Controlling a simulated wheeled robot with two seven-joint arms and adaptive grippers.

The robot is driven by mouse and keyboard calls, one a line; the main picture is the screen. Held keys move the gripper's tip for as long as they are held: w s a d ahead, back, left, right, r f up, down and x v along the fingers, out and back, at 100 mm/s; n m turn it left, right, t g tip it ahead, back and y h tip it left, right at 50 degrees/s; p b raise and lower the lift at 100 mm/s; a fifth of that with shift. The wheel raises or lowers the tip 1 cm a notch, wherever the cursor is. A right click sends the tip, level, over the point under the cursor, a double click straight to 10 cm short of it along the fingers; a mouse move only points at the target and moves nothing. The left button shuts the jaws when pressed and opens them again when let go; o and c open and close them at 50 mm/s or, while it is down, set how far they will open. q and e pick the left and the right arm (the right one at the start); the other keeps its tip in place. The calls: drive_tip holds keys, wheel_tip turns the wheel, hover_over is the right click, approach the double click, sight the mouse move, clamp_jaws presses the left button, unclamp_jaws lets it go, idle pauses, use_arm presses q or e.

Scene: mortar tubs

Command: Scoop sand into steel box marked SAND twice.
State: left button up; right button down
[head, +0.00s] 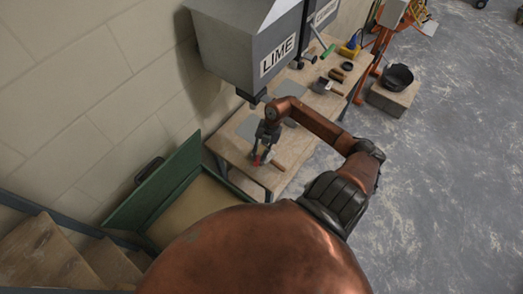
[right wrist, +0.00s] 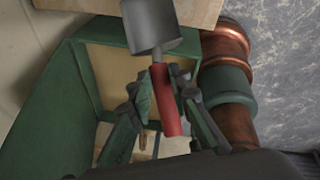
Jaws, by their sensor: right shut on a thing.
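My right gripper (head: 263,148) hangs over the near end of the wooden bench in the head view. In the right wrist view it (right wrist: 166,92) is shut on the red handle of a scoop (right wrist: 166,104), whose grey metal head (right wrist: 150,27) points away from the fingers. The scoop's red handle shows only as a small patch in the head view (head: 257,160). An open green bin (head: 148,188) with pale sand (head: 188,212) inside stands below the bench end; the bin also shows in the right wrist view (right wrist: 55,105). No box marked SAND is readable. My left gripper is out of sight.
A grey hopper marked LIME (head: 245,42) hangs over the wooden bench (head: 232,150), with another partly hidden behind. A brown handle (head: 278,166) lies on the bench. Wooden steps (head: 45,255) are at lower left.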

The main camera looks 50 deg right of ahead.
drive_tip(key=s+a+f+t+h+b, duration=0.2)
drive_tip(key=s+a+f+h+b, duration=0.1)
drive_tip(key=b, duration=0.5)
drive_tip(key=s+a+f+n+t+h+b, duration=0.1)
drive_tip(key=s+a+f+t+h+b, duration=0.1)
drive_tip(key=s+a+f+b, duration=0.3)
drive_tip(key=shift+s+a+f+h+b, duration=0.2)
drive_tip(key=shift+a+f+h+b, duration=0.65)
drive_tip(key=shift+a+b, duration=1)
drive_tip(key=shift+a+f, duration=0.1)
drive_tip(key=shift+a, duration=0.1)
